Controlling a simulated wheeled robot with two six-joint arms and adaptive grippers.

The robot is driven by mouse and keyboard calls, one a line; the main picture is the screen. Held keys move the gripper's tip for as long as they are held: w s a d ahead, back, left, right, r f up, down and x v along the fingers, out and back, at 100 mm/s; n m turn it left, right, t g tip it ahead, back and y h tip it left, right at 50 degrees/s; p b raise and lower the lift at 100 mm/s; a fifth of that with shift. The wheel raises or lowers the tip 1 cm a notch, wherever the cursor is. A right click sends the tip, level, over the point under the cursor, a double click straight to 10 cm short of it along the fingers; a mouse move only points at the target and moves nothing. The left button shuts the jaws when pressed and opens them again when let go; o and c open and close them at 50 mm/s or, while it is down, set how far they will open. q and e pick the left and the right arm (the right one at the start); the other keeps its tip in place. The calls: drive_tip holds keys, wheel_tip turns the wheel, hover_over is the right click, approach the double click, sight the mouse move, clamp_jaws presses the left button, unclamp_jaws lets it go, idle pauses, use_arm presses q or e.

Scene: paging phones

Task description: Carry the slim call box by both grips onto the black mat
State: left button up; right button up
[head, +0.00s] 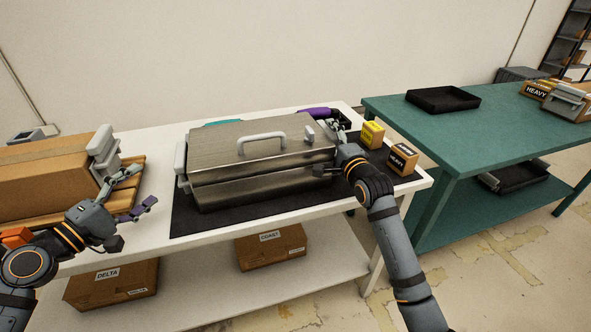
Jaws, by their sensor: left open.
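The slim call box, which I take to be the silver metal case (250,165), rests flat on the black mat (185,218) on the white table. It has a pale handle on top and a pale grip (181,162) at its left end. My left gripper (138,190) is open and empty, left of the case and apart from it. My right gripper (328,150) is at the case's right end with its fingers spread. The grip at that end is mostly hidden, and I see nothing held.
A brown box (40,183) with a pale end grip lies on a wooden pallet (128,200) at left. Small yellow (372,134) and brown (402,158) boxes stand right of my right gripper. A green table (455,135) at right holds a black tray (443,99).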

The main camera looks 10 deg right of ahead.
drive_tip(key=s, duration=0.7)
drive_tip(key=s+d, duration=0.1)
drive_tip(key=s, duration=0.3)
drive_tip(key=shift+s, duration=0.5)
